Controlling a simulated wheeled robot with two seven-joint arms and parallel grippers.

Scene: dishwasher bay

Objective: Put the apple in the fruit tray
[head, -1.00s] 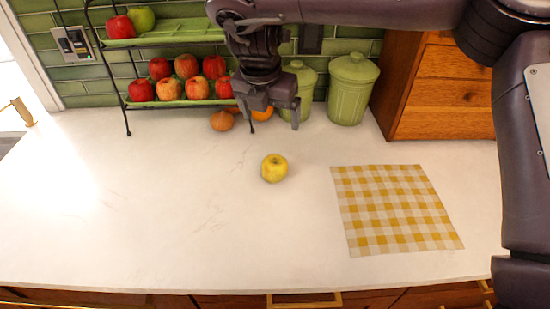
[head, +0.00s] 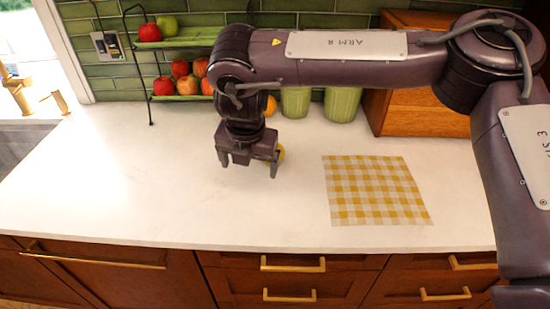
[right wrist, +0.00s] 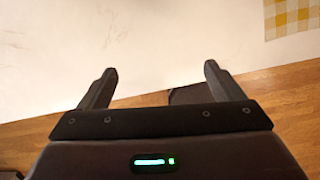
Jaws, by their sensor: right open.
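The yellow apple (head: 281,153) sits on the white counter, mostly hidden behind my right gripper in the head view. My right gripper (head: 249,167) is open and empty, pointing down in front of the apple. In the right wrist view its open fingers (right wrist: 160,70) have nothing between them, and the apple does not show. The two-tier fruit tray stands at the back left. Its lower green tray (head: 179,98) holds several red apples, and its upper green tray (head: 196,42) holds a red and a green apple. My arm hides the stand's right part. My left gripper is not in view.
A yellow checked cloth (head: 375,190) lies right of the gripper. Green canisters (head: 342,104) and a wooden drawer box (head: 420,112) stand behind. An orange (head: 270,105) shows beside my arm. The counter's left and front middle are clear.

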